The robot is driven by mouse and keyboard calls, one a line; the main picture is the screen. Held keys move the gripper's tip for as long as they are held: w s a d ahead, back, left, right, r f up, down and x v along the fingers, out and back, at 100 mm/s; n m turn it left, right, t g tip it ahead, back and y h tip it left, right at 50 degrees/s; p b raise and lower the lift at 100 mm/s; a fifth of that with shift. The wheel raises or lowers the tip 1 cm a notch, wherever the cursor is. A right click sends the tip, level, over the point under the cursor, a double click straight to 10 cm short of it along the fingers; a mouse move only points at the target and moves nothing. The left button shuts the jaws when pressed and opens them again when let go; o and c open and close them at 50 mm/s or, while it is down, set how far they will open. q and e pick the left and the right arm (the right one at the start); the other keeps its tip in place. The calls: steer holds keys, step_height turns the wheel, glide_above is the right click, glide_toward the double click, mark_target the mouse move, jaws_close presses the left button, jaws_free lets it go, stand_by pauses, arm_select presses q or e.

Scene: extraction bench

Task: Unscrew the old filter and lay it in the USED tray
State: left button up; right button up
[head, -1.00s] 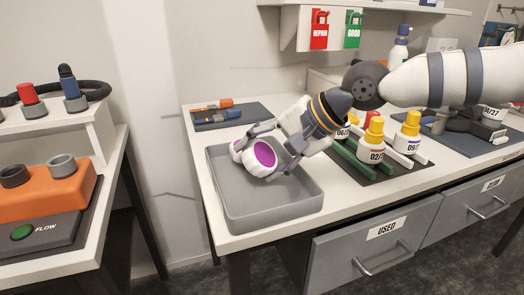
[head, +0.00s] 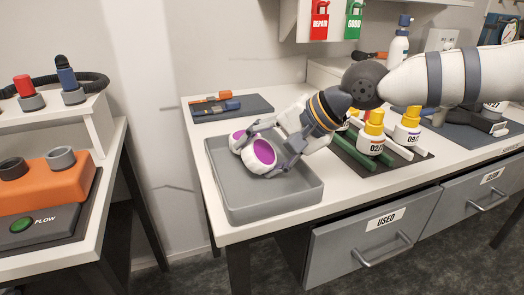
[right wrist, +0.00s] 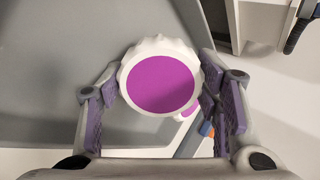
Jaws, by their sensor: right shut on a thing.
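My right gripper (head: 259,149) is shut on a white ribbed round filter (head: 264,153) with a magenta face. It holds the filter over the grey tray (head: 272,213), inside its outline. In the right wrist view the filter (right wrist: 160,84) sits between the two finger pads, its magenta face towards the camera. A second white and magenta round part (head: 237,139) shows just left of it in the head view, and a sliver of magenta shows behind it in the right wrist view. I cannot tell whether the two are joined or whether either touches the tray floor. My left gripper is not in view.
The USED label (head: 385,221) is on a drawer below the bench top. Yellow-capped white bottles (head: 372,133) stand on a dark mat right of the tray. A mat with orange and blue tools (head: 232,106) lies behind it. An orange block (head: 50,182) stands on the left bench.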

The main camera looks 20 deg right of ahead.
steer(key=o, duration=1.5)
steer(key=shift+f, duration=0.1)
